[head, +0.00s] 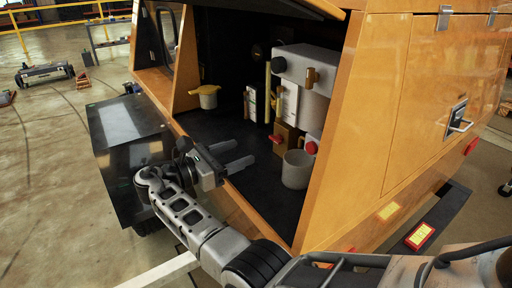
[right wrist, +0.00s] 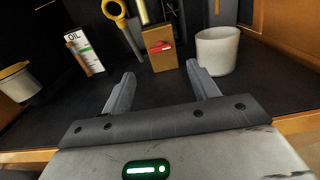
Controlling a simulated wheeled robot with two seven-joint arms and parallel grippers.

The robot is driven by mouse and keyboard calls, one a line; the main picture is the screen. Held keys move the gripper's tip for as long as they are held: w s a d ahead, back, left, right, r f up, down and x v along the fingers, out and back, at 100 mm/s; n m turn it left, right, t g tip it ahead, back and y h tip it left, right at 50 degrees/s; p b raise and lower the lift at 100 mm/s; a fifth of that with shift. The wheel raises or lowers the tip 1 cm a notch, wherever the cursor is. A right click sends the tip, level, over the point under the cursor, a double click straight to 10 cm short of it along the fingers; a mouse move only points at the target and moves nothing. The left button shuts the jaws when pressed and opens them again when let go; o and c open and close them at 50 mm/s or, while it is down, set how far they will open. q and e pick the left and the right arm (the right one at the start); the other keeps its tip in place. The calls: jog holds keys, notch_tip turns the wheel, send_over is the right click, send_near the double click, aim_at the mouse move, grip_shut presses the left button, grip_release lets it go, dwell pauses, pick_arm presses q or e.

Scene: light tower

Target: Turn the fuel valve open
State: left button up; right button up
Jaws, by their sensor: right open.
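A red lever (head: 275,139) shows on the front of a small brown box inside the open orange compartment. It also shows in the right wrist view (right wrist: 160,47), lying roughly level. A second red knob (head: 311,148) shows behind a white cup. I cannot tell for certain which of them is the fuel valve. My right gripper (head: 245,154) is open and empty, low over the dark compartment floor, with its fingers pointing at the box. In the right wrist view the gripper (right wrist: 160,74) is apart from the red lever, which lies ahead between the fingers. My left gripper is not in view.
The white cup (head: 297,170) stands right of the box. A white tank (head: 305,68) hangs above. An oil carton (right wrist: 85,53) and a yellow-topped pot (head: 207,97) stand left. The orange side panel (head: 350,125) bounds the right.

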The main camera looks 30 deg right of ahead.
jog(key=a+b, duration=0.1)
jog(key=a, duration=0.5)
jog(key=shift+s, duration=0.3)
